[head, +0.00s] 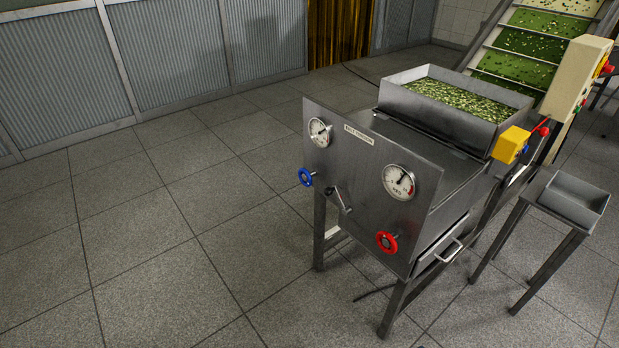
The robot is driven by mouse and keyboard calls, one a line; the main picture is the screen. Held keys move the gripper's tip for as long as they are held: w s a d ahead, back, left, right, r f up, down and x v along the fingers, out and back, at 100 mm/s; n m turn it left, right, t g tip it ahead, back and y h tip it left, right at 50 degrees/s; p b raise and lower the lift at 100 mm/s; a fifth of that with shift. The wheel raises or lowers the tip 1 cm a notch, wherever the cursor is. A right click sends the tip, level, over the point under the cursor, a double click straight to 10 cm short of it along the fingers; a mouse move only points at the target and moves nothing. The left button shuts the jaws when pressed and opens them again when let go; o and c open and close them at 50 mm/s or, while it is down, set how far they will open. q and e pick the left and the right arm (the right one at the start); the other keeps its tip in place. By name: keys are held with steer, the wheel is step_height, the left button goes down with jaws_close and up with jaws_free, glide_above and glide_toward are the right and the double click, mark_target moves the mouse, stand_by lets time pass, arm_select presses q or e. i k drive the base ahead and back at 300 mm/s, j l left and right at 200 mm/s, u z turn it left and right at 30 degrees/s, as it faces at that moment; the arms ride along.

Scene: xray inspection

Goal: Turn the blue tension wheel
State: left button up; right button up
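The blue tension wheel (306,177) is a small handwheel on the left side of the machine's grey metal front panel (360,215). It sits below a round white gauge (320,132). Nothing touches or covers the wheel. Neither of my grippers shows in the head view.
The panel also carries a second gauge (398,182), a red handwheel (387,242) and a metal lever (339,198). A metal hopper (435,118) of green pieces stands behind. A small tray stand (574,203) is at the right. The tiled floor (170,250) to the left is clear.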

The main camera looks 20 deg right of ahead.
mark_target(307, 176)
steer(key=i+j+z, duration=0.15)
steer(key=z, duration=0.9)
steer(key=i+j+z, duration=0.1)
steer(key=j+z, duration=0.5)
steer(key=j, duration=0.15)
steer(key=j+z, duration=0.25)
steer(key=j, duration=0.6)
steer(key=k+j+z, duration=0.1)
steer(key=j+z, duration=0.2)
steer(key=j, duration=0.55)
steer(key=k+j, duration=0.1)
steer(key=j, duration=0.55)
steer(key=k+j, duration=0.1)
steer(key=j, duration=1.2)
steer(key=k+j+z, duration=0.1)
steer(key=j, duration=0.55)
steer(key=k, duration=0.05)
